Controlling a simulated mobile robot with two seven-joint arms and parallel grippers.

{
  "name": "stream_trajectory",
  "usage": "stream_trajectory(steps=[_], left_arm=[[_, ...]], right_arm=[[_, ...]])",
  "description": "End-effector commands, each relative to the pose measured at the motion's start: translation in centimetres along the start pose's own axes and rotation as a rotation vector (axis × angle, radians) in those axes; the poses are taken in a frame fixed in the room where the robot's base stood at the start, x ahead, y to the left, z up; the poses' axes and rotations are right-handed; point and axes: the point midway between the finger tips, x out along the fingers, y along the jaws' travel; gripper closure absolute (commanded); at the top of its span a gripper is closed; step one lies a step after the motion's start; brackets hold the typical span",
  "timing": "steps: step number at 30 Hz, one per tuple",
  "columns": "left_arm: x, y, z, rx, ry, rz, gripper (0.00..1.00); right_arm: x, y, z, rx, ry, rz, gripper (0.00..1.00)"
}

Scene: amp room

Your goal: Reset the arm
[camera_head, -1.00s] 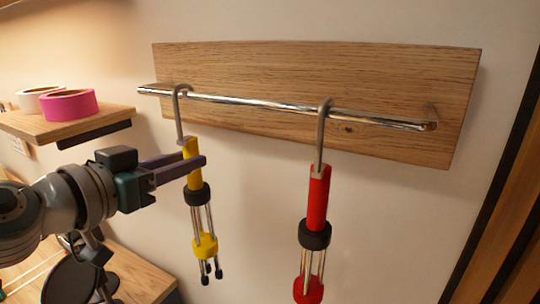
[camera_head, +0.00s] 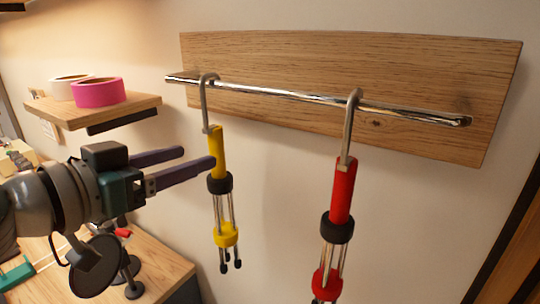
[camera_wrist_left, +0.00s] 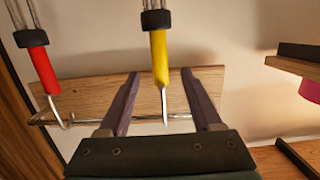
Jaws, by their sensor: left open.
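My left gripper (camera_head: 198,157) is open, with its two purple fingers pointing right toward the yellow tool (camera_head: 218,148). The yellow tool hangs by a grey hook from the metal rail. The near fingertip reaches the left edge of its yellow handle in the picture; I cannot tell if they touch. In the left wrist view, which is upside down, the yellow tool (camera_wrist_left: 160,60) lines up between the spread fingers of the left gripper (camera_wrist_left: 160,74), and nothing is gripped. My right gripper is not in view.
A red tool (camera_head: 342,190) hangs from the same rail (camera_head: 290,95), right of the yellow one. The rail is on a wooden wall board (camera_head: 340,65). A small shelf (camera_head: 130,108) holds pink tape (camera_head: 98,93) and white tape. A wooden desk (camera_head: 165,264) with a dark stand is below.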

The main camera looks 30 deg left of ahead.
Motion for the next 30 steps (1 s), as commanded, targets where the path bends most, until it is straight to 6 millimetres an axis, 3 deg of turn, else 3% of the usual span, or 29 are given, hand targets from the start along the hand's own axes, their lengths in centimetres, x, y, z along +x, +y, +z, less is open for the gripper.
stream_trajectory(steps=[6, 14, 17, 20, 22, 24, 27, 29, 30], left_arm=[[-4.0, 0.0, 0.2, -0.001, -0.001, -0.001, 0.34], [-5.3, 0.0, -0.2, 0.003, 0.008, -0.001, 0.34], [-5.2, 0.0, -1.9, 0.021, 0.078, -0.019, 0.34], [-5.4, -0.5, -5.5, 0.054, 0.231, -0.092, 0.34], [-6.1, -1.5, -8.1, 0.059, 0.341, -0.197, 0.34], [-7.0, -3.1, -9.5, 0.037, 0.396, -0.334, 0.34], [-8.0, -5.3, -8.2, -0.025, 0.326, -0.526, 0.34], [-8.3, -5.8, -5.9, -0.066, 0.205, -0.607, 0.34], [-8.5, -5.7, -3.8, -0.085, 0.095, -0.64, 0.34]], right_arm=[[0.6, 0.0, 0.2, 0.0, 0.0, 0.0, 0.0], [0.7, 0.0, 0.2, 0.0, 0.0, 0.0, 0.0], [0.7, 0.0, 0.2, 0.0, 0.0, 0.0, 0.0], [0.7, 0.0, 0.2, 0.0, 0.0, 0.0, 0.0], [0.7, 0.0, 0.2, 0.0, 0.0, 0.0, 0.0], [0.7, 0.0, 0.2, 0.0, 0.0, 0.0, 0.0], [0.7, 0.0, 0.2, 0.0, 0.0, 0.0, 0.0], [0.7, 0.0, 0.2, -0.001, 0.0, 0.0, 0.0], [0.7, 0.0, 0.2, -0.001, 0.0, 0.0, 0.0]])
